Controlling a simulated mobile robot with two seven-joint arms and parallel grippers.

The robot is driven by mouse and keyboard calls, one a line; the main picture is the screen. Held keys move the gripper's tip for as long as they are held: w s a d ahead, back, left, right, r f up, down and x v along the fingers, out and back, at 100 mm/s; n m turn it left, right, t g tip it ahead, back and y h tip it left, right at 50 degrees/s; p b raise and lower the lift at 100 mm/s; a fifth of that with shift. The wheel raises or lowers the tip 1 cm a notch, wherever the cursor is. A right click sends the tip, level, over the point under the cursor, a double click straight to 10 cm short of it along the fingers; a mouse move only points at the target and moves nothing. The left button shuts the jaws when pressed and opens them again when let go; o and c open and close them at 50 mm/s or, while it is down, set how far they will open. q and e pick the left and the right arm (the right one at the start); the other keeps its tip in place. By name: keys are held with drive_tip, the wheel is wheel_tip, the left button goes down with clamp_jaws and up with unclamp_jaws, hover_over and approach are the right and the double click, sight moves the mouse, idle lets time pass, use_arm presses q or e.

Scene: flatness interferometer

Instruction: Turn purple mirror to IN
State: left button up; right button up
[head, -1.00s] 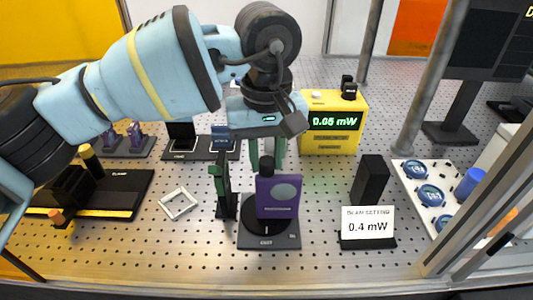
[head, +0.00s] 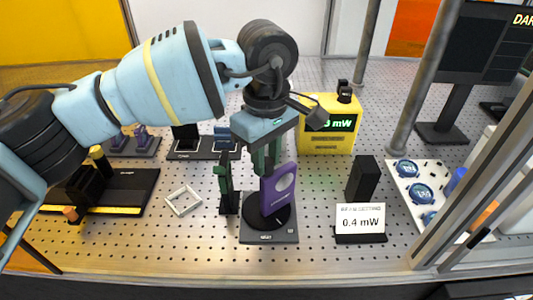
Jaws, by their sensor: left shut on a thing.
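The purple mirror (head: 279,191) stands upright on a round black turntable on a dark base plate (head: 268,236) in the middle of the head view. Its face is turned at an angle, toward the right. My left gripper (head: 266,160) reaches down from above and is shut on the top of the purple mirror; its fingers hide the part held. The white mark on the turntable points toward the front right. The label on the base's front edge is too small to read surely. My right gripper is not in view.
A green upright part (head: 225,185) stands close on the left of the mirror. A white square frame (head: 183,201) lies further left. A black block (head: 362,180) and a "0.4 mW" sign (head: 360,219) stand to the right. A yellow power meter (head: 328,138) is behind.

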use_arm(q)
drive_tip(key=shift+r+n, duration=0.1)
drive_tip(key=shift+n, duration=0.7)
drive_tip(key=shift+p, duration=0.3)
drive_tip(key=o, duration=1)
drive_tip(key=shift+r+b, duration=0.35)
drive_tip(key=shift+r, duration=3.5)
